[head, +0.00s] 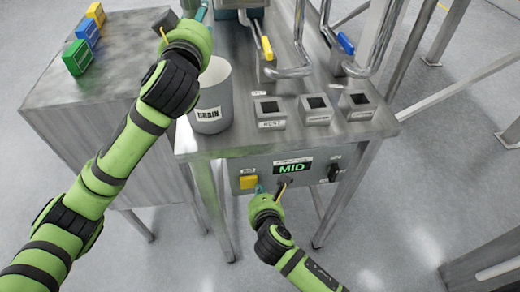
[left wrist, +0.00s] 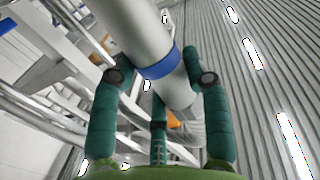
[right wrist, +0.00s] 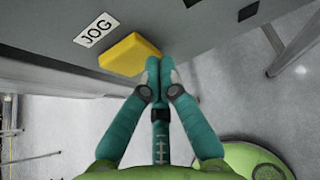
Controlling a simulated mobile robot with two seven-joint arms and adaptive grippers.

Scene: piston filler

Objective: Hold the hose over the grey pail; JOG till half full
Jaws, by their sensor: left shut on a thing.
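The grey pail (head: 212,108), labelled DRAIN, stands upright on the left part of the steel bench. Its fill level cannot be made out. My left gripper (head: 200,14) is above and behind the pail at the top edge of the head view. In the left wrist view its fingers (left wrist: 158,72) are shut around the hose end, a silver tube (left wrist: 130,30) with a blue band. My right gripper (head: 258,188) is shut and empty. The yellow JOG button (head: 249,182) also shows in the right wrist view (right wrist: 128,54), with the fingertips (right wrist: 158,62) at its edge; contact cannot be told.
A panel display reads MID in green (head: 291,169). Three square sockets (head: 316,109) line the bench front. Pipes with yellow (head: 267,48) and blue handles (head: 346,43) stand behind. Blue, yellow and green blocks (head: 76,58) sit on the left cabinet. The floor at right is mostly clear.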

